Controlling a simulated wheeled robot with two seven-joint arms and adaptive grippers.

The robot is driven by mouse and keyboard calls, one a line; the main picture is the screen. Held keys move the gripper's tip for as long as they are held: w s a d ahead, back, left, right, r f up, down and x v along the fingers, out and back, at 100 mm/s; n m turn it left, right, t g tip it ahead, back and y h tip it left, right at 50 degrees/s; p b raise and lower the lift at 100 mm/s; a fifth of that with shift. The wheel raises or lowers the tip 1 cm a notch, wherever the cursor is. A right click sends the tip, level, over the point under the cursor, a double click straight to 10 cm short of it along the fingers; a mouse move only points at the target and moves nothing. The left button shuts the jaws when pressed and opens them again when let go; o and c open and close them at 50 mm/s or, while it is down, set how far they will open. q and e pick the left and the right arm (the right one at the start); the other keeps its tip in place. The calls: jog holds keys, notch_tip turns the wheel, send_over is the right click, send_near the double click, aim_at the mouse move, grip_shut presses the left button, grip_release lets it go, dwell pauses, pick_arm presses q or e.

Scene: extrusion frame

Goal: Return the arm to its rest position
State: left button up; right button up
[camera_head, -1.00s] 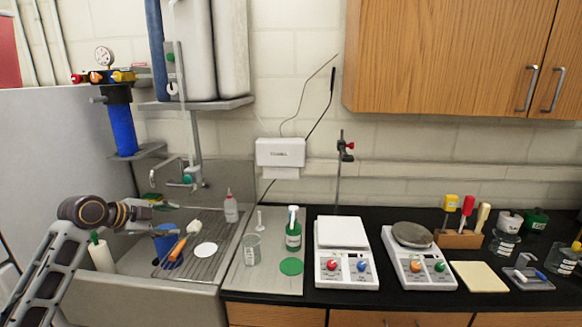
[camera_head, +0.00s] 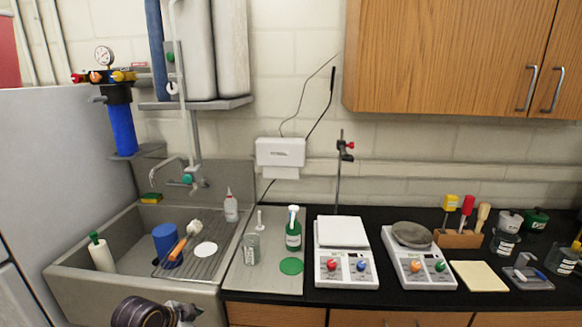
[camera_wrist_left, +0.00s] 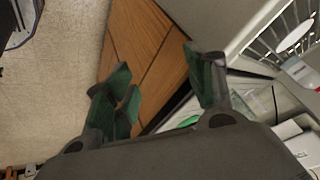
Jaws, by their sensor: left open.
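My left gripper (camera_head: 180,312) is at the bottom edge of the head view, in front of the sink, and only partly in frame. In the left wrist view its dark green fingers (camera_wrist_left: 165,95) stand apart with nothing between them. Behind them are wooden cabinet fronts and the pale floor. My right gripper does not show in either view.
The grey sink (camera_head: 130,283) holds a blue cup (camera_head: 165,240), a white bottle (camera_head: 102,256) and a wire rack (camera_head: 215,262). Two scales (camera_head: 345,272) stand on the black counter (camera_head: 400,301). Wooden cabinet doors (camera_wrist_left: 150,50) lie below the counter.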

pick_arm(q)
jog(key=s+d+f+n+g+y, duration=0.1)
jog(key=s+d+f+n, duration=0.2)
jog(key=s, duration=0.7)
jog(key=s+f+n+g+y, duration=0.1)
jog(key=s+f+n, duration=0.2)
jog(key=s+n, duration=0.45)
jog(key=s+f+m+g, duration=0.1)
jog(key=s+f, duration=0.1)
jog(key=f, duration=1.5)
jog(key=s+f+m+g, duration=0.1)
jog(key=s+f, duration=0.2)
jog(key=f, duration=1.4)
jog(key=s+a+f, duration=0.2)
jog(key=s+f, duration=0.7)
jog(key=s, duration=0.1)
jog(key=s+a+f+g, duration=0.1)
jog(key=s+a+f, duration=0.1)
jog(key=s+f, duration=0.8)
jog(key=shift+s+y, duration=0.3)
jog(key=shift+s, duration=0.5)
